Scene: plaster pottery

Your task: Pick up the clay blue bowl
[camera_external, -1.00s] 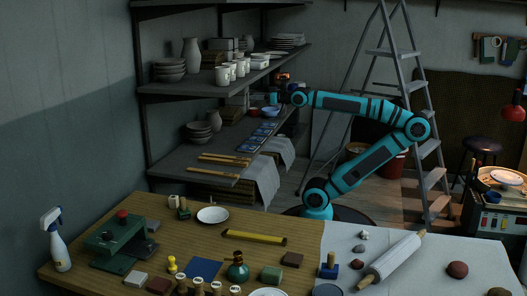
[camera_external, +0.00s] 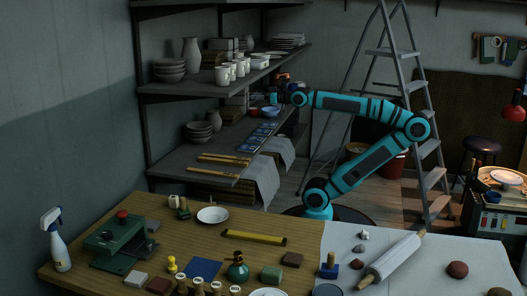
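A small blue bowl (camera_external: 270,111) sits on the lower shelf board, toward its far right end. A reddish object lies just beside it on the left. My teal arm reaches left from its base, and my gripper (camera_external: 279,98) is at the shelf, just above and slightly right of the blue bowl. The gripper is small and dark in this view, so I cannot tell whether its fingers are open or shut, or whether they touch the bowl.
The upper shelf (camera_external: 205,86) with white mugs (camera_external: 222,76) and stacked plates is close to the arm's end. Blue tiles (camera_external: 262,133) and wooden sticks lie on the lower shelf (camera_external: 170,162). A stepladder (camera_external: 413,85) stands behind the arm. A cluttered wooden table (camera_external: 130,210) is in front.

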